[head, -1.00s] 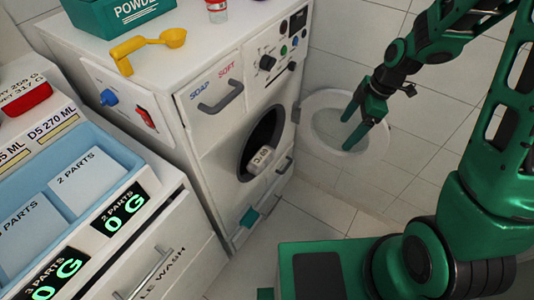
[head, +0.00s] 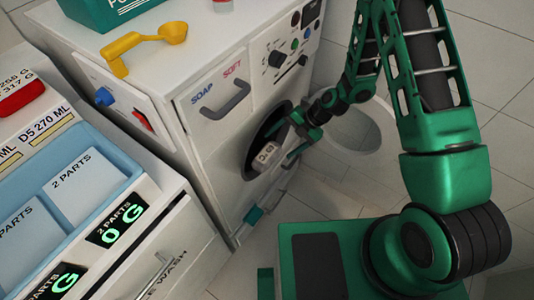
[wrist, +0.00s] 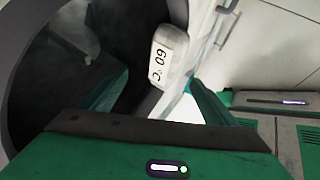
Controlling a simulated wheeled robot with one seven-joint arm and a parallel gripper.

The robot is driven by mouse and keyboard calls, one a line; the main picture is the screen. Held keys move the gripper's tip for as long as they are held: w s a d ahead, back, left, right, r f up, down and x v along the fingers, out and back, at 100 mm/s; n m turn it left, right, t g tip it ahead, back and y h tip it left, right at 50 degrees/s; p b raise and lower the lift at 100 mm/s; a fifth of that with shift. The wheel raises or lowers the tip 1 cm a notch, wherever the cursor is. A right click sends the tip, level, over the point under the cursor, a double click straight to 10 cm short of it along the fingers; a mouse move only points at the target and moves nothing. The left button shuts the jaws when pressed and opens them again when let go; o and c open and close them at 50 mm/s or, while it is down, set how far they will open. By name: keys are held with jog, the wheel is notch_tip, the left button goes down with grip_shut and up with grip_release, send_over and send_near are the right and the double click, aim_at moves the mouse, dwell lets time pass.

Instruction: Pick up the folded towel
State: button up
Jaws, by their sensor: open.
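A pale, rounded block (head: 265,156) with dark lettering sits at the mouth of the washer's round drum opening (head: 252,168). It may be the folded towel; I see no other towel-like thing. In the wrist view the block (wrist: 165,62) shows a white face reading "60 °C". My gripper (head: 293,143) is open just right of the block in the head view. In the wrist view my gripper (wrist: 155,98) has one finger toward the dark drum on the left and one on the right, with the block between and beyond them. I cannot tell whether they touch it.
The white washer (head: 215,125) carries a yellow scoop (head: 145,45) and a green powder box (head: 95,8) on top. A round, pale door (head: 355,128) stands open right of the drum. A counter with a blue tray (head: 110,150) is at left.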

aim_at(271, 153)
jog(key=x, duration=0.4)
jog(key=shift+w+d+f, duration=0.1)
jog(key=shift+d+f, duration=0.2)
jog(key=shift+d, duration=0.05)
jog(key=shift+d+x, duration=0.2)
jog(key=shift+x, duration=2.3)
jog(key=shift+w+f, duration=0.1)
jog(key=c, duration=1.2)
